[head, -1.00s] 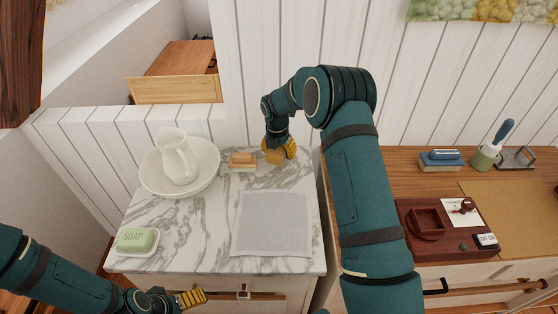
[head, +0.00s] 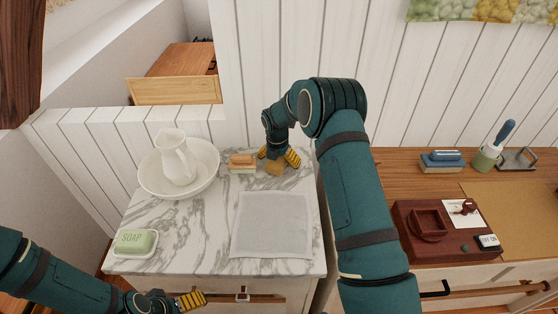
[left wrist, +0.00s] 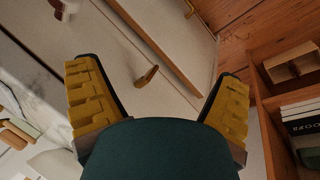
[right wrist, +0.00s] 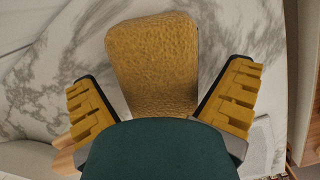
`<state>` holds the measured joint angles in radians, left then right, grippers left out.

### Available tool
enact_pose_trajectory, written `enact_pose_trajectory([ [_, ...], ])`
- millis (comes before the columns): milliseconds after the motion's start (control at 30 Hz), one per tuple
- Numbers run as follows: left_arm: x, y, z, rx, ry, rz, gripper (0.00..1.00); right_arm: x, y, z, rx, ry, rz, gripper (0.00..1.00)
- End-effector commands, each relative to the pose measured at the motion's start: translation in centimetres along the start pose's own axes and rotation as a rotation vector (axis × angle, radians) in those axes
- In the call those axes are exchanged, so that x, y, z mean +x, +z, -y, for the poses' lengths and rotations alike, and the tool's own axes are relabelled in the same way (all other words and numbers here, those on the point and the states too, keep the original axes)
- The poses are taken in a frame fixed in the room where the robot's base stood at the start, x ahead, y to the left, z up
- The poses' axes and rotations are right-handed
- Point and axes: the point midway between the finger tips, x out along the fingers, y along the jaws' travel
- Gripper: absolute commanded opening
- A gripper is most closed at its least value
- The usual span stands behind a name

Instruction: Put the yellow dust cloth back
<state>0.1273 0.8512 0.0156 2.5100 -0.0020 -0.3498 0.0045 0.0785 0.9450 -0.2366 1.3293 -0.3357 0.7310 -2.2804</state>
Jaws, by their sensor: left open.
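The yellow dust cloth (head: 275,168) is a small mustard piece on the marble top near its back edge, right of the sponge-like block. In the right wrist view the cloth (right wrist: 155,65) lies between the spread fingers, with gaps on both sides. My right gripper (head: 279,157) is open just above and behind the cloth, pointing down. My left gripper (head: 190,299) is low at the front of the washstand, near its drawer handle. In the left wrist view its fingers (left wrist: 157,80) are spread and empty.
The marble washstand (head: 185,235) holds a white basin (head: 150,183) with a pitcher (head: 177,160), an orange-topped block (head: 242,161), a grey cloth (head: 272,225) and a soap dish (head: 136,242). A wooden desk (head: 400,170) with a dark red tray (head: 420,250) stands right.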

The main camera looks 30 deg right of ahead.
Motion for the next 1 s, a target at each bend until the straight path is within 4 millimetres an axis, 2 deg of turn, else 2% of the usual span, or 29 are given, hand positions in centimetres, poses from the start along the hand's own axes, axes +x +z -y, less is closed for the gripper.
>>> enact_pose_trajectory([
  [267, -0.3, 0.0, -0.1, 0.0, 0.0, 0.001, 0.93, -0.9, 0.1, 0.0, 0.001, 0.001, 0.001, 1.0],
  [367, -0.6, 0.0, -0.2, 0.0, 0.0, 0.002, 0.93, -2.4, 0.1, 0.0, 0.0, 0.003, 0.002, 1.0],
  [700, -1.5, 0.0, -0.6, -0.002, 0.0, 0.003, 0.93, -9.3, 0.1, -0.1, -0.001, 0.003, 0.001, 1.0],
  [900, -1.8, -0.2, -0.7, -0.003, 0.0, -0.001, 0.93, -11.7, 0.1, 0.0, 0.0, 0.001, 0.0, 1.0],
  [1000, -1.9, -0.2, -0.7, -0.003, 0.0, -0.002, 0.93, -12.2, 0.0, 0.0, 0.0, 0.0, -0.002, 1.0],
])
